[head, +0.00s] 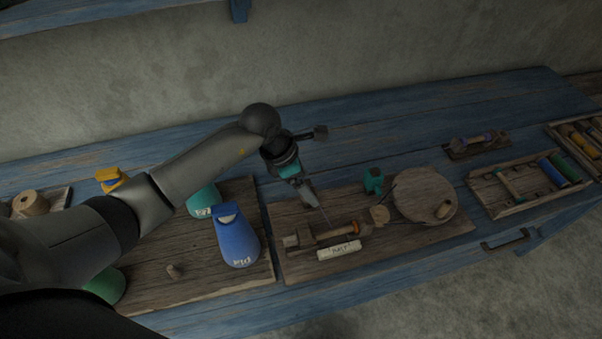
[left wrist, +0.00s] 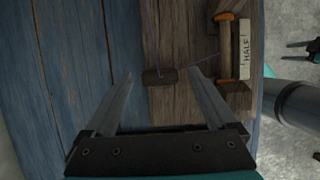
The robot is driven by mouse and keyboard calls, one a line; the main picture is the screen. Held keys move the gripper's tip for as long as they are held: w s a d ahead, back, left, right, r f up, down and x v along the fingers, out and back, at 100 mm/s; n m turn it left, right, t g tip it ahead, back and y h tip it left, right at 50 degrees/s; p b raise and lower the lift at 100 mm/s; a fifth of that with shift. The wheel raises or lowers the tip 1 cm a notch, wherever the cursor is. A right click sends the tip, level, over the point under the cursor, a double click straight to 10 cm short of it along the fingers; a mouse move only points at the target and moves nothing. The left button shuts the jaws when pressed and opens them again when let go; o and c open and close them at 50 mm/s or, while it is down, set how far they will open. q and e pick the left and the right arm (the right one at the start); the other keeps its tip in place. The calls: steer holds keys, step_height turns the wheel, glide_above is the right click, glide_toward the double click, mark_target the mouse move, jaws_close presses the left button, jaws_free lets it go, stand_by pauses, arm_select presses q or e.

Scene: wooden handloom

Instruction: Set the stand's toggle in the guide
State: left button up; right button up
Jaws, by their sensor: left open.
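My left gripper (head: 314,197) hangs over the back left of the middle wooden board (head: 373,248). In the left wrist view its two fingers (left wrist: 160,73) are apart. A small dark wooden piece (left wrist: 158,77), which looks like the toggle, lies near the fingertips on the board's edge; I cannot tell whether they touch it. A thin cord runs from it to the wooden stand (head: 328,234) with orange bands, also in the left wrist view (left wrist: 225,50). A pale label reading HALF (head: 339,250) lies beside the stand. I cannot make out the guide for certain.
A round wooden disc (head: 425,195) and a teal bottle-like item (head: 374,180) are on the board's right part. A blue weight-like object (head: 235,236) stands on the left board. A tray of spools (head: 523,186) is at right.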

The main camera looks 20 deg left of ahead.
arm_select(q)
steer(key=p+v, duration=0.1)
steer(key=v, duration=1.4)
